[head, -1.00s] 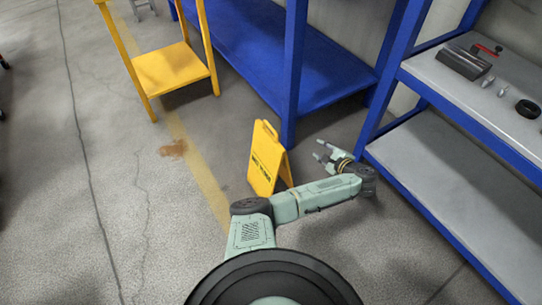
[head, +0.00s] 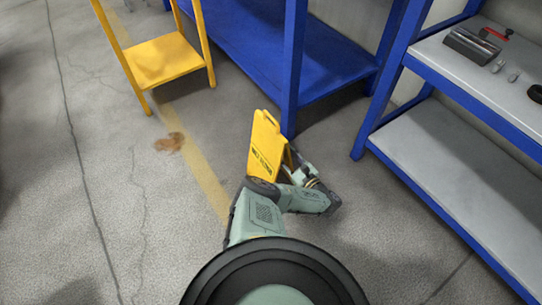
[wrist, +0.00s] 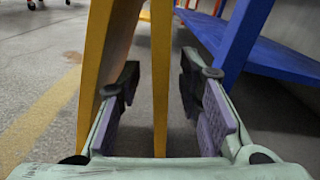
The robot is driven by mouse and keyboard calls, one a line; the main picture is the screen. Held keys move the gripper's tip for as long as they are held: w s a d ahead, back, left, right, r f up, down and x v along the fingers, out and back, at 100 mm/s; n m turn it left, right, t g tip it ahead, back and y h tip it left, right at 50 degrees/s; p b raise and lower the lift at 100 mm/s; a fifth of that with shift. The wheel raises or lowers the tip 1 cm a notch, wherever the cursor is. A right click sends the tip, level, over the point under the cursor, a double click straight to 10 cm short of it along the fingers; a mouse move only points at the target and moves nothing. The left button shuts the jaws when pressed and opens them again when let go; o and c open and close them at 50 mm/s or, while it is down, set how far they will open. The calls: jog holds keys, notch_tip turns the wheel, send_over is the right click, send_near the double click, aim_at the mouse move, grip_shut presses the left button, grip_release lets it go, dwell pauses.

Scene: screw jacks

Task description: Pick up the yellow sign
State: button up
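The yellow sign (head: 265,145) is a folded A-frame board with dark lettering, standing upright on the floor beside a blue post. In the wrist view I see it from its side: one panel (wrist: 160,60) stands between my open fingers, and the other panel (wrist: 97,60) is at the left, partly behind the left finger. My gripper (wrist: 158,75) is open, with visible gaps between its fingers and the panel. In the head view my gripper (head: 298,167) is low at the sign's right side, partly hidden by my arm.
A blue shelf post (head: 291,75) stands close behind the sign. A grey-shelved blue rack (head: 445,165) is at the right, with small parts on top. A yellow stand (head: 165,60) is at the upper left.

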jog(key=b+x, duration=0.1)
jog(key=x, duration=0.3)
jog(key=shift+w+a, duration=0.2)
jog(key=shift+w, duration=0.15)
jog(key=shift+c, duration=0.4)
jog(key=shift+f, duration=0.1)
grip_shut()
